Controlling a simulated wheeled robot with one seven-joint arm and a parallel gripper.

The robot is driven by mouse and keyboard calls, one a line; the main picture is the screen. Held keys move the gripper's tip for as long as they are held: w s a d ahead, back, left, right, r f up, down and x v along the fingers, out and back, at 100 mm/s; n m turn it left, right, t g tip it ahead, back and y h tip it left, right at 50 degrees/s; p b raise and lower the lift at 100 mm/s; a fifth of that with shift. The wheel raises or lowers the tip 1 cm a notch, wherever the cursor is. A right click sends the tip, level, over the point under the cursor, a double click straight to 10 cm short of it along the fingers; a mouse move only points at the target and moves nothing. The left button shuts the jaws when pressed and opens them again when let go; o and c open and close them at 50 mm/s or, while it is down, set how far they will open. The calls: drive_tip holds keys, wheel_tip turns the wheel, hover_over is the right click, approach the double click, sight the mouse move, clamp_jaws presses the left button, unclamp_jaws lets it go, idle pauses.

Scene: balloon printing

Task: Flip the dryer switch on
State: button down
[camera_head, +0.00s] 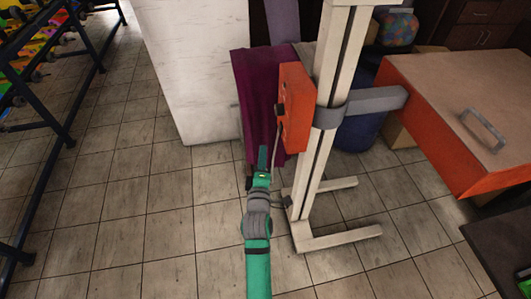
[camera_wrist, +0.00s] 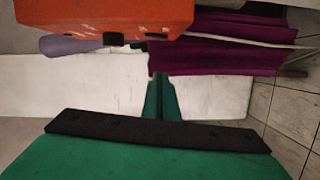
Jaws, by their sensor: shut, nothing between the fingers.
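The dryer has an orange control box (camera_head: 297,108) on a pale upright post, and a wide orange-sided heater head (camera_head: 430,130) to the right. A small dark part (camera_head: 279,110), possibly the switch, sits on the box's left face. In the wrist view the orange box (camera_wrist: 100,14) fills the top left, with a dark square part (camera_wrist: 113,39) at its lower edge. My green gripper (camera_head: 262,158) is shut and empty, pointing up below and left of the box. Its fingertips (camera_wrist: 162,80) show apart from the box in the wrist view.
The pale post (camera_head: 325,130) stands on a low floor frame (camera_head: 340,240). A purple cloth (camera_head: 255,90) hangs behind the box, beside a white block (camera_head: 190,70). A dark rack (camera_head: 60,90) stands at the left. Tiled floor between is clear.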

sight(280, 128)
drive_tip(key=w+d, duration=0.3)
drive_tip(key=w, duration=0.5)
drive_tip(key=shift+w+d+f, duration=0.3)
drive_tip(key=shift+w+d, duration=0.05)
